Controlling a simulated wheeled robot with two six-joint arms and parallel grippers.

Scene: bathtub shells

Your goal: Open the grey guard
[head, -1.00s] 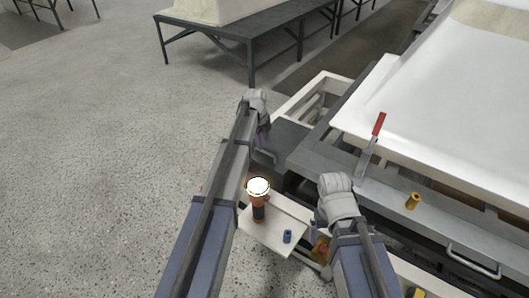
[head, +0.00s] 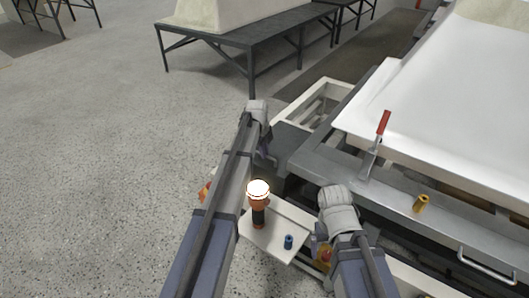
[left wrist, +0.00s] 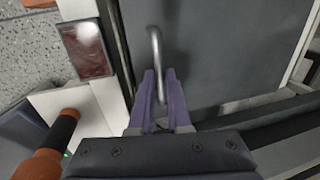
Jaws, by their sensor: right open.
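The grey guard (head: 290,141) is a flat dark-grey panel beside the machine's near left corner. It fills the upper middle of the left wrist view (left wrist: 225,55) and carries a curved metal bar handle (left wrist: 155,50). My left gripper (left wrist: 160,75) has its purple fingers close together on either side of the handle's near part, and looks shut on it. In the head view the left gripper (head: 264,150) is at the guard and hides the handle.
Open floor (head: 110,150) lies left.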

